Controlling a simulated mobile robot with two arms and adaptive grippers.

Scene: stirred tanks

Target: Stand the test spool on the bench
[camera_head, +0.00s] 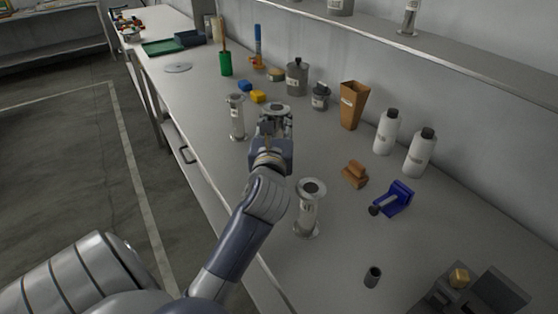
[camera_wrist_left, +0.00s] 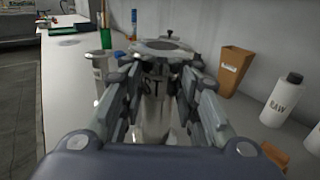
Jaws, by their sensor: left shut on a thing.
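My left gripper (camera_head: 274,130) is shut on a flanged metal spool (camera_head: 274,107) over the bench (camera_head: 334,262). In the left wrist view the spool (camera_wrist_left: 157,112) stands roughly upright between the fingers, its round top flange facing up. Its lower end is hidden by the gripper, so I cannot tell whether it touches the bench. Two similar flanged spools stand upright on the bench: one (camera_head: 237,120) just left of my gripper, one (camera_head: 309,208) nearer, right of my forearm. My right gripper is not in view.
Behind the gripper stand a grey canister (camera_head: 297,78), a small dark jar (camera_head: 320,97) and a brown tapered container (camera_head: 352,106). White bottles (camera_head: 387,132), brown blocks (camera_head: 355,174) and a blue holder (camera_head: 396,198) sit to the right.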

